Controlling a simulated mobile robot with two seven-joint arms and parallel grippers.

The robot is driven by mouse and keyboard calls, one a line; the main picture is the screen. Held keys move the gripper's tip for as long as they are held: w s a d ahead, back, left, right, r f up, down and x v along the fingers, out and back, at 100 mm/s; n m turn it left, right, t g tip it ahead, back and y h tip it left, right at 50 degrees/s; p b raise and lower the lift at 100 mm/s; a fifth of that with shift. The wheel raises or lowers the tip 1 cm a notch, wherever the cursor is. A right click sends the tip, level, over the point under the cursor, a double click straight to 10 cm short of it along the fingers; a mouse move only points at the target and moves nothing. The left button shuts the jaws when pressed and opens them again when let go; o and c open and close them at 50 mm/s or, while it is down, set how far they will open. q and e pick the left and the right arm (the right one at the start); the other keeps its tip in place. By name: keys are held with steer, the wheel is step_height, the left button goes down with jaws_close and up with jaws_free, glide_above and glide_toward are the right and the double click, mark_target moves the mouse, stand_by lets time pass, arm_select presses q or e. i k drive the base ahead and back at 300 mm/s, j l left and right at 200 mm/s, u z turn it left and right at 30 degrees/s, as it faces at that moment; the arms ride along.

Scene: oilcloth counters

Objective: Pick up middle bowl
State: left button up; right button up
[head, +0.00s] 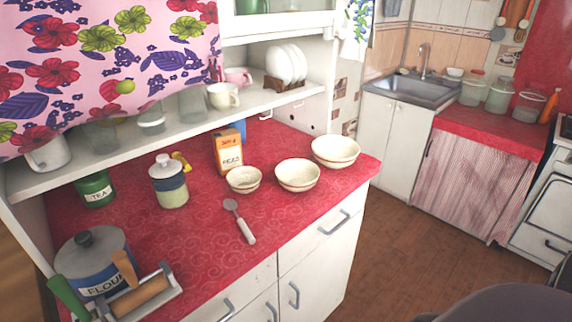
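Three cream bowls stand in a row on the red patterned counter. The middle bowl (297,175) is upright and looks empty, near the counter's front edge. A smaller bowl (243,180) stands to its left, and a larger bowl (335,151) stands to its right and a little farther back. The middle bowl's near side and rim are unobstructed. Neither of my grippers shows in the head view, so I cannot see whether they are open or shut.
A spoon-like utensil (240,222) lies front-left of the bowls. An orange carton (228,154) stands behind the small bowl. A lidded jar (168,182) and flour tin (95,262) are farther left. A shelf (180,132) overhangs the counter's back. Wooden floor (400,245) lies to the right.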

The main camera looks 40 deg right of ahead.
mark_target(294, 174)
steer(key=z, duration=1.2)
